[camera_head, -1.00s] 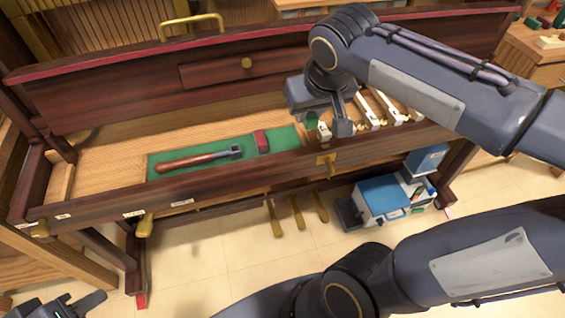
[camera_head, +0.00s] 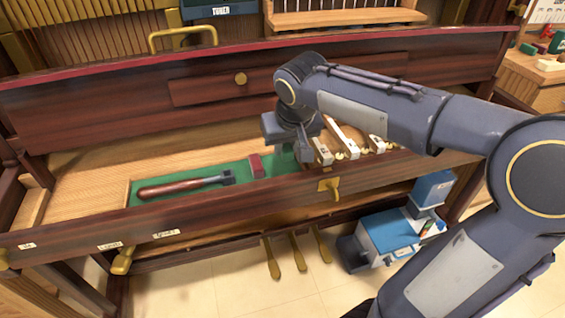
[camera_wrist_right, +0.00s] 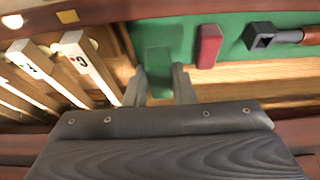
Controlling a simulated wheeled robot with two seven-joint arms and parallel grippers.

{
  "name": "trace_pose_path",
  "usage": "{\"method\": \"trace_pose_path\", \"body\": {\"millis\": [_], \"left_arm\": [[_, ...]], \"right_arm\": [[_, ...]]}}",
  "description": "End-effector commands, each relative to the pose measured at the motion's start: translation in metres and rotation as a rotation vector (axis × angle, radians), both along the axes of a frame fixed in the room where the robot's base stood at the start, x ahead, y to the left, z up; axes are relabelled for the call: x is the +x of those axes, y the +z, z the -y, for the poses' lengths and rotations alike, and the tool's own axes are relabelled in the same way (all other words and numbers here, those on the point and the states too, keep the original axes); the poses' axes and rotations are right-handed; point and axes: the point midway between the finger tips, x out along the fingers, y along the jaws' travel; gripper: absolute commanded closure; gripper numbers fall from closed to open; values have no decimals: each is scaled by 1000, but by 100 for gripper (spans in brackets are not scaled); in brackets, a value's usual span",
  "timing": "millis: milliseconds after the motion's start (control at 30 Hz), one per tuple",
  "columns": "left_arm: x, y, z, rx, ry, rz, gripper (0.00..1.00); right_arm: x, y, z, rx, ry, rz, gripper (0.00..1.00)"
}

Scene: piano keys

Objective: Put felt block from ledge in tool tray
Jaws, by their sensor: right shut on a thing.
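My right gripper (camera_head: 292,153) is shut on a green felt block (camera_wrist_right: 158,72), which sits between its two fingers in the right wrist view. It is at the right end of the green-lined tool tray (camera_head: 242,172), beside the piano keys; the block appears over the green lining. I cannot tell whether it touches the tray floor. A red block (camera_head: 256,166) and a wooden-handled tool (camera_head: 185,186) lie in the tray to the left of the gripper. My left gripper is out of view.
Several loose white-topped keys (camera_head: 346,136) stand just right of the gripper. The dark front rail (camera_head: 215,213) runs along the near side. A blue and white case (camera_head: 388,232) is on the floor below. Bare wood (camera_head: 90,185) lies left of the tray.

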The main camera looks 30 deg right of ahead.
Motion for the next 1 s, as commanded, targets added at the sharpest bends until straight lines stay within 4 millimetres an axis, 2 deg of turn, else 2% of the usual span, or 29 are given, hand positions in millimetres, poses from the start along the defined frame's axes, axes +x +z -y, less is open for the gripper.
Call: {"method": "trace_pose_path", "body": {"millis": [233, 467, 867, 900, 1000], "left_arm": [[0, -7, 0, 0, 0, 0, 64], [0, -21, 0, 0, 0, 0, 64], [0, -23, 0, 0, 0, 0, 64], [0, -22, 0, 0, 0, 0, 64], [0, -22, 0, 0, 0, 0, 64]], "right_arm": [[12, -15, -1, 0, 0, 0, 98], [15, -47, -1, 1, 0, 1, 98], [15, -52, -1, 1, 0, 1, 98], [15, -51, -1, 1, 0, 1, 73], [15, -50, -1, 1, 0, 1, 60]]}}
